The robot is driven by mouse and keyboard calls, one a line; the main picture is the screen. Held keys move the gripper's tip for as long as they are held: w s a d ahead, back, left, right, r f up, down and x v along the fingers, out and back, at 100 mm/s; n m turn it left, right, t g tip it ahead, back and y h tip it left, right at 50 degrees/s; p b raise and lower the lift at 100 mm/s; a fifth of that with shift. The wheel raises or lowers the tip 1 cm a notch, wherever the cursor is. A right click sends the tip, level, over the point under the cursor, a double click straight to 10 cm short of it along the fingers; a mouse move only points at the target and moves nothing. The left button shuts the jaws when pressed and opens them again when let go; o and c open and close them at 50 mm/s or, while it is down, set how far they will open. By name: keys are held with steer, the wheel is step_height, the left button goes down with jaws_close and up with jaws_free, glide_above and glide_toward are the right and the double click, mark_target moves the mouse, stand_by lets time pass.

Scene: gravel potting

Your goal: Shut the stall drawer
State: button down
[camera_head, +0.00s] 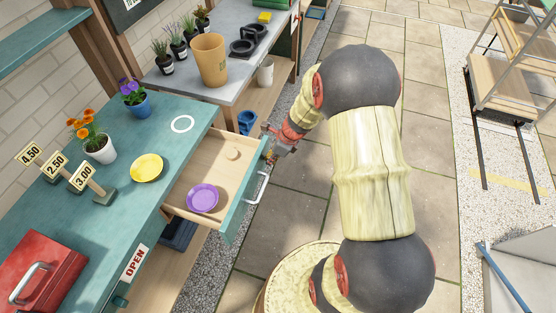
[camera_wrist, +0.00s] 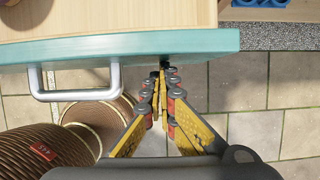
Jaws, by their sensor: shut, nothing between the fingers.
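The stall drawer (camera_head: 237,212) stands pulled out from under the teal counter (camera_head: 110,243). The drawer has a teal front with a white bar handle (camera_head: 262,188). In the wrist view, the teal drawer front (camera_wrist: 120,45) and the handle (camera_wrist: 75,94) show. My gripper (camera_head: 270,149) is shut and empty, at the far end of the drawer front. In the wrist view its fingertips (camera_wrist: 163,72) are right of the handle, at or very near the front's lower edge; contact is unclear.
The counter holds a yellow plate (camera_head: 147,168), flower pots, price signs and a red toolbox (camera_head: 42,272). A grey bench (camera_head: 245,73) with a tan pot (camera_head: 210,60) stands beyond. Paving right of the drawer is clear.

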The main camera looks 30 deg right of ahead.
mark_target(211, 147)
steer(key=w+a+p, duration=0.3)
steer(key=w+a, duration=0.2)
steer(key=w, duration=0.1)
steer(key=w+a+p, duration=0.4)
steer(key=w+a, duration=0.1)
steer(key=w, duration=0.1)
steer(key=w+a+p, duration=0.4)
steer(key=w, duration=0.3)
steer(key=shift+a, duration=0.4)
